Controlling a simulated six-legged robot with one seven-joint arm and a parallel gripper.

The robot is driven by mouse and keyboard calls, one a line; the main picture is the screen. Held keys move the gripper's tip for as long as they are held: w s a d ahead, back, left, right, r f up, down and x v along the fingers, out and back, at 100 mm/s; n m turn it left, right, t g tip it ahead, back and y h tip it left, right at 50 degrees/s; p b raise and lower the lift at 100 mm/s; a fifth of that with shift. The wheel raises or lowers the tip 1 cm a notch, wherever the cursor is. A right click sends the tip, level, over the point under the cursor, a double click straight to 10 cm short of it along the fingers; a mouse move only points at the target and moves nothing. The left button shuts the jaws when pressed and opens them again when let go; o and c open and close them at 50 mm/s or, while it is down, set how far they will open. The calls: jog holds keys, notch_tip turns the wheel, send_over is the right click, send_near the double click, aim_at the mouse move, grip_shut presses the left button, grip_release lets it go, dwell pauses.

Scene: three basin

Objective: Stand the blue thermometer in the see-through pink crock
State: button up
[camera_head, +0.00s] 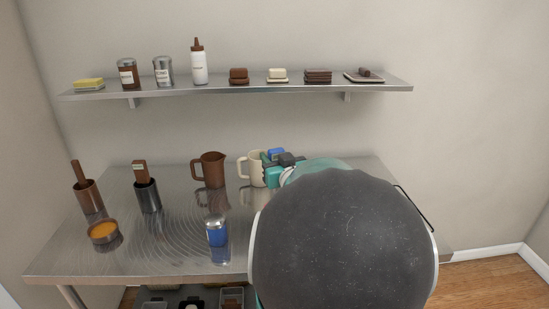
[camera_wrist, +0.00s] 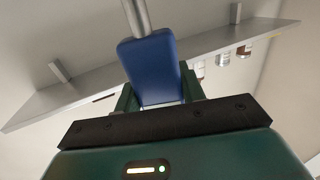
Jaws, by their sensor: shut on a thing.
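The blue thermometer (camera_wrist: 150,62) is a blue block with a silver rod running up out of the wrist view. My gripper (camera_wrist: 158,92) is shut on its blue block, a finger on each side. In the head view, the thermometer (camera_head: 276,153) shows as a small blue patch above the right back of the table, beside my gripper (camera_head: 284,162). Its rod cannot be made out there. I cannot see a see-through pink crock in either view; my own arm covers the right part of the table.
The metal table (camera_head: 180,250) holds a copper crock (camera_head: 89,197), a black crock (camera_head: 148,197), an orange-filled bowl (camera_head: 103,231), a blue shaker (camera_head: 217,234), a brown jug (camera_head: 209,170) and a cream mug (camera_head: 256,170) near my gripper. A loaded wall shelf (camera_head: 210,90) hangs above.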

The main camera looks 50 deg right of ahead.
jog(key=shift+f, duration=0.15)
notch_tip(320, 180, down, 11)
jog(key=shift+r, duration=0.2)
jog(key=o, duration=1.1)
dwell(1.2)
jog(key=shift+o, duration=0.2)
jog(key=v, duration=0.3)
dwell(0.5)
